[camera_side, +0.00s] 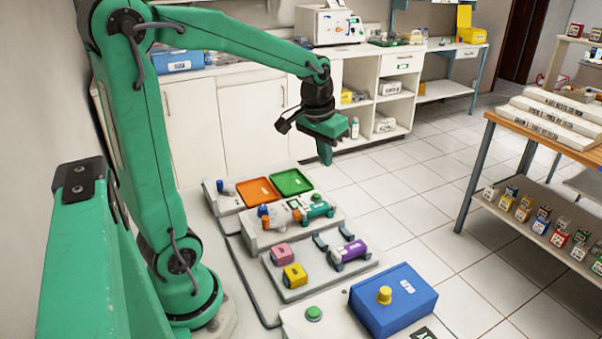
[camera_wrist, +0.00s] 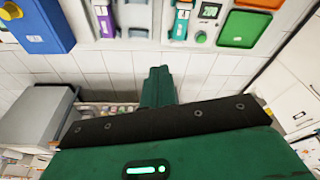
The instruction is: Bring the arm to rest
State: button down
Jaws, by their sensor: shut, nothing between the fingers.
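My green arm reaches out over the bench from the left in the side view. My gripper (camera_side: 325,153) hangs from the dark wrist, fingers pointing down, above and beyond the orange and green trays. It is shut and empty, and touches nothing. In the wrist view, my gripper (camera_wrist: 157,75) shows as closed green fingers at the middle, with tiled floor around them.
Below are an orange tray (camera_side: 259,192), a green tray (camera_side: 292,182), a purple cylinder (camera_side: 349,252), pink block (camera_side: 283,253), yellow block (camera_side: 294,276) and blue box (camera_side: 393,299). A wooden-topped table (camera_side: 548,132) stands at right. Space around my gripper is clear.

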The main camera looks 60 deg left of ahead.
jog(key=s+d+r+m+t, duration=0.3)
jog(key=s+d, duration=0.7)
jog(key=s, duration=0.3)
jog(key=shift+d+h, duration=0.3)
jog(key=shift+h, duration=0.1)
